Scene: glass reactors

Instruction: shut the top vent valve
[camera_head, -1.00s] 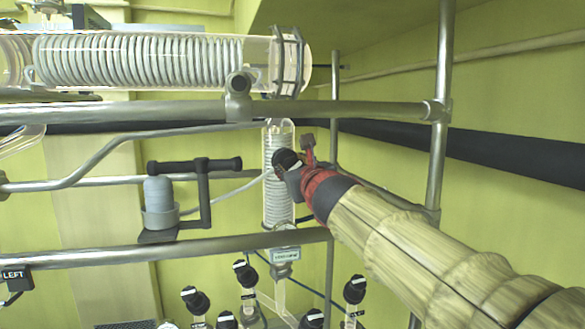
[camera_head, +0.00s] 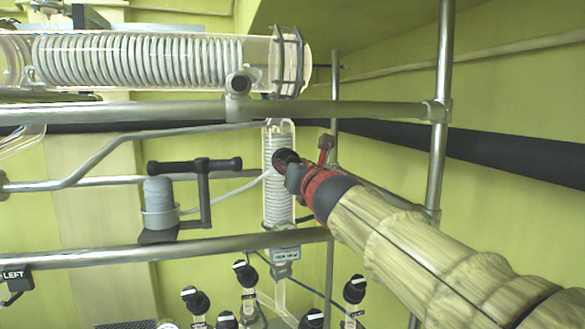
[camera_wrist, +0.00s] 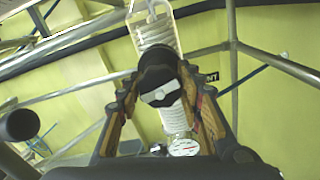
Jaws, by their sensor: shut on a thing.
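The vent valve's black round knob (camera_wrist: 157,70) is between my fingers in the wrist view. A pale bar on its face lies nearly crosswise, tilted a little up to the right. In the head view the knob (camera_head: 284,157) shows in front of the upright glass coil column (camera_head: 277,207). My gripper (camera_wrist: 160,88) is shut on the knob, one finger on each side. In the head view my gripper (camera_head: 291,172) reaches in from the lower right and hides part of the knob. A dark label (camera_wrist: 212,77) ending in "NT" is partly hidden behind a finger.
A large horizontal glass coil condenser (camera_head: 140,62) lies above. Metal rails (camera_head: 380,110) and an upright post (camera_head: 437,150) frame the arm. Several black-capped knobs (camera_head: 245,272) stand below. A grey motor-like unit (camera_head: 159,200) is at the left.

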